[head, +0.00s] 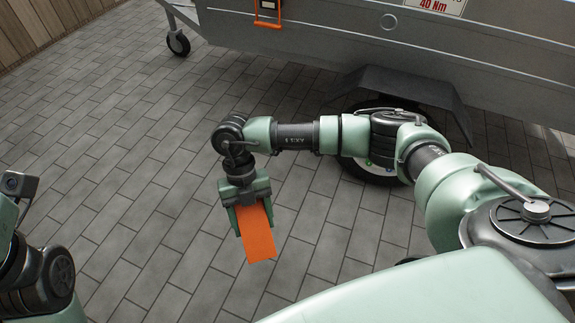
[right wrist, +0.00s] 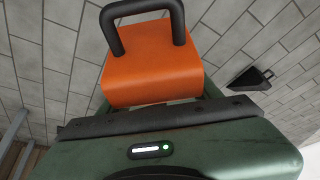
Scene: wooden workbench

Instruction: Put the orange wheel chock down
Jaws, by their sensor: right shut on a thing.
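The orange wheel chock (head: 258,236) is held in my right gripper (head: 248,206) in the head view. The gripper's green fingers lie on either side of it, and the chock sticks out below them. In the right wrist view the chock (right wrist: 152,68) shows as an orange block with a black loop handle (right wrist: 140,12). It appears to be clear of the paving, but its height is hard to tell. My left arm shows only in part at the left edge of the head view, and its gripper is not seen.
A grey trailer (head: 330,45) stands behind, with a wheel (head: 370,170) partly hidden by my right arm and a jockey wheel (head: 178,43). An orange-framed holder (head: 268,22) is on its side. Grey paving (head: 130,190) left of the gripper is clear. A dark, unclear shape (right wrist: 252,78) lies on the paving.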

